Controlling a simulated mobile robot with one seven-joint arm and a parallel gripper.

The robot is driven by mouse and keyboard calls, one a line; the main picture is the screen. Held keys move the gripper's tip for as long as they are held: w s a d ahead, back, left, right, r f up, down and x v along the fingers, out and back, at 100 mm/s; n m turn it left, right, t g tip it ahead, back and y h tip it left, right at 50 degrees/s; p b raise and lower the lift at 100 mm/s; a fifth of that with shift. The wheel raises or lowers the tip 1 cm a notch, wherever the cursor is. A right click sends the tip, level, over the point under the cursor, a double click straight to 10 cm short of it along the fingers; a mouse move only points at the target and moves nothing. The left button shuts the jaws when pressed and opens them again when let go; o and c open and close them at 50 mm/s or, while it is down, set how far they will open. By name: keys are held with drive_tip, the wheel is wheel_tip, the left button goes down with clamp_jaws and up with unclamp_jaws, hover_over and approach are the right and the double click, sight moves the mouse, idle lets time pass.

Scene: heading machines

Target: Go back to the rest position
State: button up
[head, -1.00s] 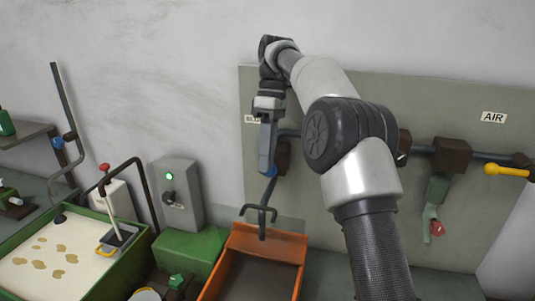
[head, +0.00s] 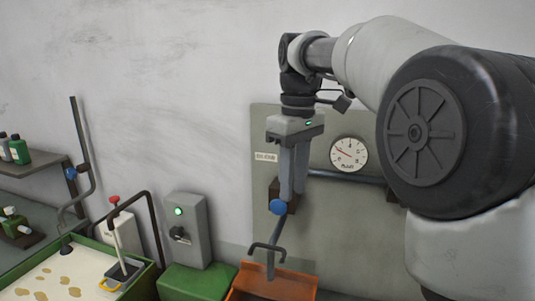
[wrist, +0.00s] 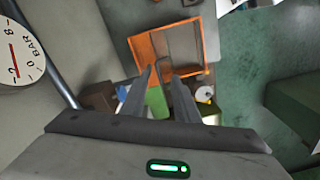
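My gripper (head: 293,205) points down in front of the grey wall panel (head: 340,225), above the orange bin. Its two fingers stand apart with nothing between them in the wrist view (wrist: 160,70). In the head view the fingertips overlap the area beside a blue round knob (head: 279,207) on a pipe valve; I cannot tell whether they touch it. My arm reaches across the right side of the head view and hides much of the panel.
A pressure gauge (head: 349,154) sits right of my gripper, also in the wrist view (wrist: 18,50). The orange bin (head: 300,285) is below a bent spout. A green-lit switch box (head: 188,230), a green-rimmed tank (head: 145,280) and a bottle shelf (head: 40,168) lie left.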

drive_tip(key=s+d+f+m+t, duration=0.2)
drive_tip(key=s+f+m, duration=0.1)
drive_tip(key=s, duration=0.4)
drive_tip(key=s+d+f+m+t, duration=0.2)
drive_tip(key=s+d+f+m, duration=0.1)
drive_tip(key=s, duration=0.4)
drive_tip(key=s+d+f+m+t, duration=0.1)
drive_tip(key=s+d+f+m, duration=0.2)
drive_tip(key=s, duration=0.4)
drive_tip(key=shift+s+d+m+t, duration=0.25)
drive_tip(key=shift+s+m+t, duration=0.05)
drive_tip(key=shift+t, duration=0.1)
drive_tip(key=shift+d, duration=0.1)
